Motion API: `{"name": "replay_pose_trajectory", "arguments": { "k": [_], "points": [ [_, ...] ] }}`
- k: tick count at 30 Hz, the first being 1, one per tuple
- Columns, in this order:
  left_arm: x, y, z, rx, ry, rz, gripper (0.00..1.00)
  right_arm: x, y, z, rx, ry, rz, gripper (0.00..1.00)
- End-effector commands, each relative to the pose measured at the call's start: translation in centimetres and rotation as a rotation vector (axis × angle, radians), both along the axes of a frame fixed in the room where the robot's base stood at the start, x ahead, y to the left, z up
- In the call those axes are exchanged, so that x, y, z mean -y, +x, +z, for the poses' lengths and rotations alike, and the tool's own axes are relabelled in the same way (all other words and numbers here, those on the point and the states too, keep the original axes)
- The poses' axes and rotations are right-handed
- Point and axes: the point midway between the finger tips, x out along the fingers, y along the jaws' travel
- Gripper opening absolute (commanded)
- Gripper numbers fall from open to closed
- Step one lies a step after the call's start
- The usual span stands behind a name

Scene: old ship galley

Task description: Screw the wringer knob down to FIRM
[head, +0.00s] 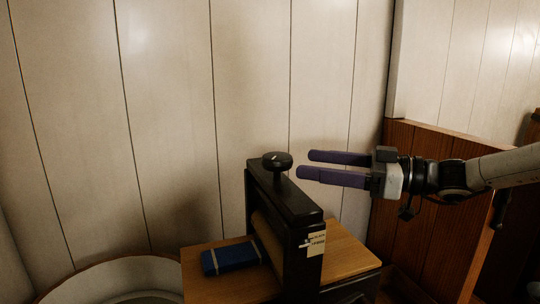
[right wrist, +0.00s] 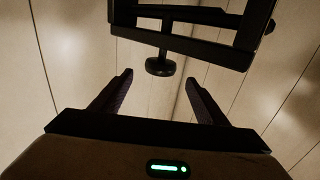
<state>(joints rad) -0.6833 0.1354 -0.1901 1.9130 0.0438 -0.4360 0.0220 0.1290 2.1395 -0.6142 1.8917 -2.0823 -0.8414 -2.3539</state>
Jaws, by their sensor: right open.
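The black wringer (head: 289,204) stands upright on a wooden board, with a pale roller inside its frame. Its round black knob (head: 278,161) sits on a short stem on top, and it also shows between and beyond my fingertips in the right wrist view (right wrist: 160,67). My left gripper is not in view.
A blue folded bundle with light bands (head: 230,258) lies on the wooden board (head: 206,287) left of the wringer. A round tub rim (head: 95,267) is at lower left. A pale plank wall (head: 165,120) stands behind, and a brown wood panel (head: 405,165) at right.

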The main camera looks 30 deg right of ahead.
Motion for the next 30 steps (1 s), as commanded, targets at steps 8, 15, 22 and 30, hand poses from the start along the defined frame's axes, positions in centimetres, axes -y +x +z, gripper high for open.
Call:
{"name": "replay_pose_trajectory", "arguments": {
  "k": [8,15,22,30],
  "points": [
    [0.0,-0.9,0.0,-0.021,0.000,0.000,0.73,-2.6,3.5,-0.2,-0.005,0.000,0.001,0.68],
    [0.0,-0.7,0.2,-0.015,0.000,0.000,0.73,-4.3,5.9,-0.2,-0.004,-0.002,0.000,0.68],
    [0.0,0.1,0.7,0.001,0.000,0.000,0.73,-5.1,6.9,-0.1,-0.001,-0.002,0.000,0.68],
    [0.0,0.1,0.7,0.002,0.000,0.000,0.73,-5.2,7.0,0.0,0.000,0.000,-0.001,0.68]
  ]
}}
